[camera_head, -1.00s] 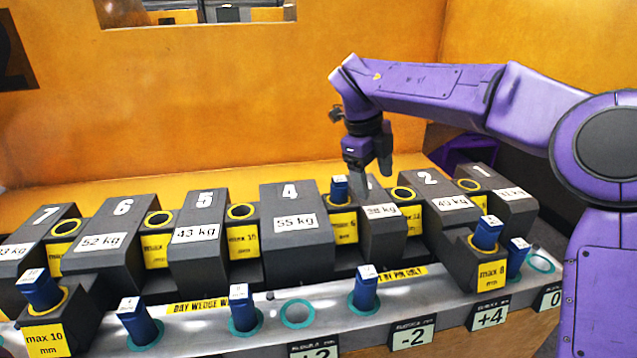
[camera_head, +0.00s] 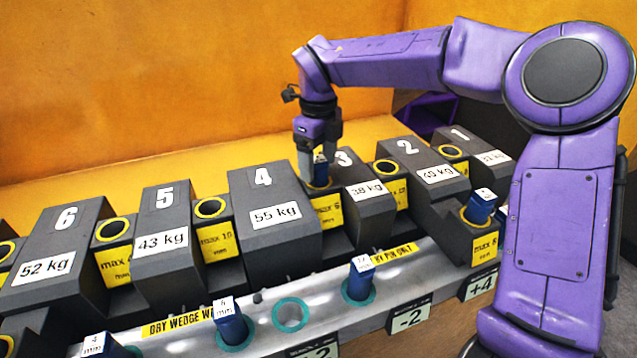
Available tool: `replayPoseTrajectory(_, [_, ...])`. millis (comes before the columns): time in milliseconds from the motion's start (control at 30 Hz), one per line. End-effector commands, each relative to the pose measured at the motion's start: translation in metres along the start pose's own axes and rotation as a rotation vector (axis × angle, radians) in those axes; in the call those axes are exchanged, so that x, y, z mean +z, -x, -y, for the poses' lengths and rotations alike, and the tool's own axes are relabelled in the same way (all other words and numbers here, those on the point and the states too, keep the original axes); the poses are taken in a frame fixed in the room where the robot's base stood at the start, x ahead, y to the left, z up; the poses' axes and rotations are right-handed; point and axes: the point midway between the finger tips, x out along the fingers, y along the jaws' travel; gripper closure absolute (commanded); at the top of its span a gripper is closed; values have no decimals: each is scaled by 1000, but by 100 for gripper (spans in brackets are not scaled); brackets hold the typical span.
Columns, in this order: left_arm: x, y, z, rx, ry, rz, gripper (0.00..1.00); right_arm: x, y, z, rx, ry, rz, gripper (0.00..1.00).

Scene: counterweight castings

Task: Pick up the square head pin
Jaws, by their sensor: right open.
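My right gripper (camera_head: 318,160) points down over the socket between castings 4 and 3. Its fingers are open. A blue pin (camera_head: 320,172) stands in that yellow-ringed socket, with its upper part between or just behind the fingers. Whether the fingers touch it I cannot tell. Other blue pins with white square labelled tops show: one at front centre (camera_head: 361,279), one at front left (camera_head: 231,325), one in a block at right (camera_head: 480,207), and one cut off at the lower left (camera_head: 100,346). My left gripper is not in view.
Dark numbered castings stand in a row, including casting 4 (camera_head: 262,190) and casting 3 (camera_head: 372,210) close to the gripper. An empty teal-ringed hole (camera_head: 290,315) is in the metal front rail (camera_head: 264,296). An orange wall stands behind.

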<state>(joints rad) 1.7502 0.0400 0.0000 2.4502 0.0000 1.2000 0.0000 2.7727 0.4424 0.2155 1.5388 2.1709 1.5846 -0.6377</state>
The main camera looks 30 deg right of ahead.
Motion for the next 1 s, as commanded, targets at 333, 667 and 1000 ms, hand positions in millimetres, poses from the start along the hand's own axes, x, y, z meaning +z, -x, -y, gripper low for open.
replayPoseTrajectory(333, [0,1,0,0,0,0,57,0,-12,0,0,-1,1,36])
replayPoseTrajectory(667, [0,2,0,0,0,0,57,0,-11,0,-1,-1,2,100])
replayPoseTrajectory(1000, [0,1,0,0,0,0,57,1,-2,0,-1,-1,4,100])
